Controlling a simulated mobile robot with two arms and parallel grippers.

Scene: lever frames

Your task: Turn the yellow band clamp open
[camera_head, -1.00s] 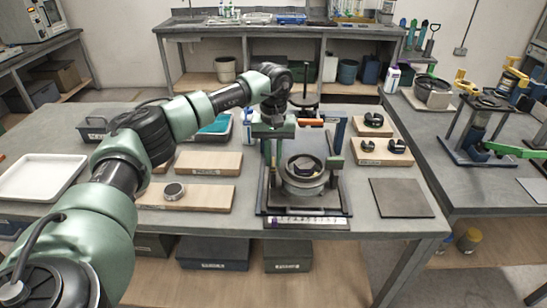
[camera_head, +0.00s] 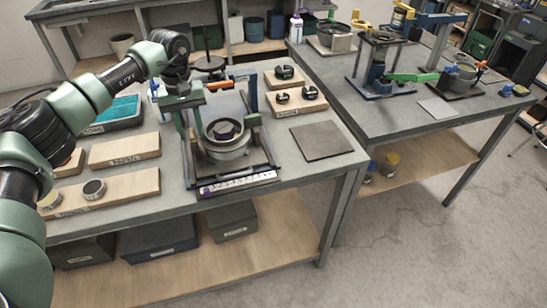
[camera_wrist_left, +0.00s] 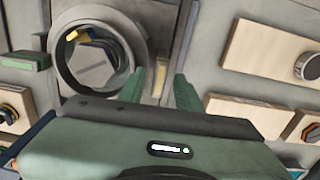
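A round grey pot-like ring (camera_head: 226,146) with a dark centre sits in a dark upright frame on the near table. In the left wrist view, a small yellow piece (camera_wrist_left: 82,34) shows at the inside edge of this ring (camera_wrist_left: 62,62). I cannot tell whether it is the band clamp. Another yellow, handle-like thing (camera_head: 403,15) stands at the back of the right table. My left gripper (camera_head: 187,128) points down at the left side of the frame. Its two green fingers (camera_wrist_left: 163,88) are apart with nothing held between them, beside the ring. My right gripper is not in view.
Wooden boards (camera_head: 124,149) lie left of the frame, one with metal rings (camera_head: 94,189). Black clamps sit on blocks (camera_head: 297,104) behind right. A dark flat plate (camera_head: 321,141) lies to the right. The right table has a fixture with a green lever (camera_head: 414,77). The aisle floor (camera_head: 420,230) is clear.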

